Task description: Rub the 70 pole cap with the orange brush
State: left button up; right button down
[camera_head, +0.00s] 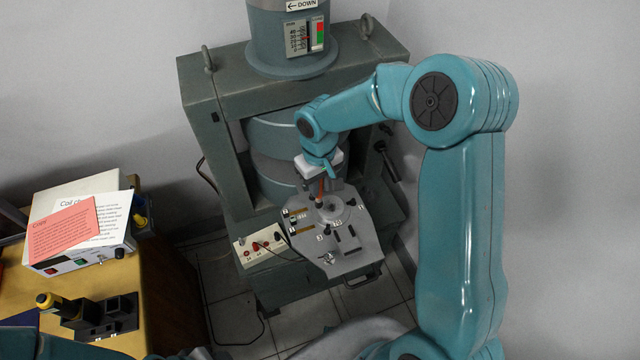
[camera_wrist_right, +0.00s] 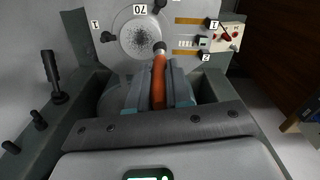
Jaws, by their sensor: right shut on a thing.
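The orange brush (camera_wrist_right: 159,82) is held in my right gripper (camera_wrist_right: 160,92), which is shut on its handle. In the head view the brush (camera_head: 320,188) points down from the gripper (camera_head: 320,172) toward the grey plate. The 70 pole cap (camera_wrist_right: 135,36) is a pale round disc with a dark speckled patch, beside the label "70". The brush's dark tip overlaps the cap's lower right edge in the wrist view; I cannot tell whether it touches. In the head view the cap (camera_head: 333,209) is small and partly behind the brush. My left gripper is not in view.
The grey plate (camera_head: 350,258) carries black knobs and numbered labels in front of the large magnet frame (camera_head: 222,130). A white terminal box (camera_head: 262,247) with cables sits at its left. A yellow bench (camera_head: 165,285) with a boxed unit and papers stands at the left.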

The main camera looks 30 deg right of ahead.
jog(key=shift+a+r, duration=0.15)
jog(key=shift+r, duration=0.35)
jog(key=shift+f+p, duration=0.15)
jog(key=shift+p, duration=0.3)
jog(key=shift+d+r+p, duration=0.3)
jog(key=shift+r+p, duration=0.05)
jog(key=shift+r, duration=0.15)
notch_tip(320, 180, up, 2)
jog(key=shift+a+r+p, duration=0.15)
jog(key=shift+p, duration=0.6)
notch_tip(320, 180, up, 2)
jog(key=shift+r+p, duration=0.1)
jog(key=shift+p, duration=0.6)
jog(key=shift+r, duration=0.25)
